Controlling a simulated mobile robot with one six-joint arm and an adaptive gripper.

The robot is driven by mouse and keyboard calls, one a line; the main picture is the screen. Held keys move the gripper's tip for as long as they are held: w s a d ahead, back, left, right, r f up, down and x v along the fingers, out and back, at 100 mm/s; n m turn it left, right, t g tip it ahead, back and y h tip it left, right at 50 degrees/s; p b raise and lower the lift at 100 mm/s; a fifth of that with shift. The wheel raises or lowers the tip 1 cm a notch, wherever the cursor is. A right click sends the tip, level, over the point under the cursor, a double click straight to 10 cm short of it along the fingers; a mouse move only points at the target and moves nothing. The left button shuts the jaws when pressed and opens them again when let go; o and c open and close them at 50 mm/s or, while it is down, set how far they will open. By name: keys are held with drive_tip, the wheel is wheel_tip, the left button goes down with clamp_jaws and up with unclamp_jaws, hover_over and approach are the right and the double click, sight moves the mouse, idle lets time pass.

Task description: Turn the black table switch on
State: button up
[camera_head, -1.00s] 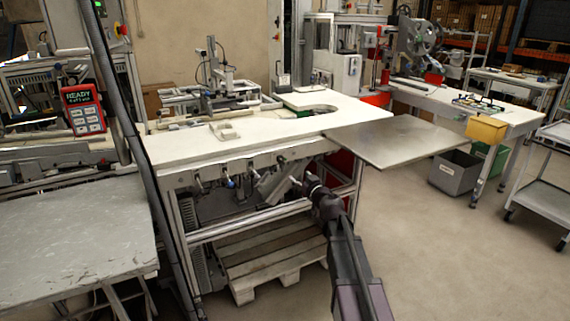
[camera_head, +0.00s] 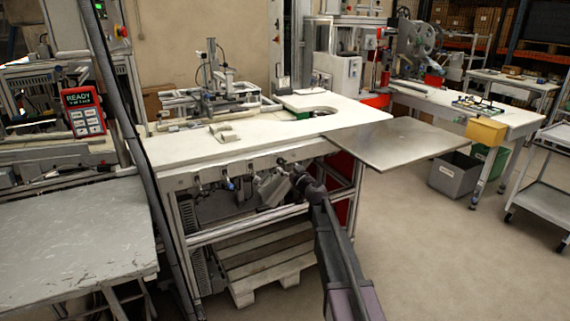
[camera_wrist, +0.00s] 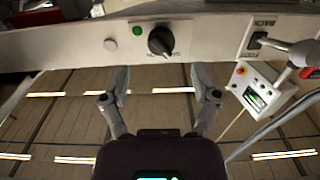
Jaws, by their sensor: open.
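The black table switch (camera_wrist: 160,41) is a round black rotary knob on the pale front panel (camera_wrist: 85,48) of the table, at the upper middle of the wrist view. Small printed marks beside it are too small to read. My gripper (camera_wrist: 160,80) is open and empty, its two fingers spread to either side below the knob. The fingertips appear apart from the knob. In the head view, my gripper (camera_head: 298,178) is at the front edge of the white table (camera_head: 270,137), and it hides part of the panel there; I cannot make out the switch clearly.
A green button (camera_wrist: 137,31) is left of the switch. In the head view, a metal plate (camera_head: 405,142) juts from the table's right side; a wooden pallet (camera_head: 265,268) lies below.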

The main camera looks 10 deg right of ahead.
sight(283, 163)
drive_tip(key=shift+x, duration=2.6)
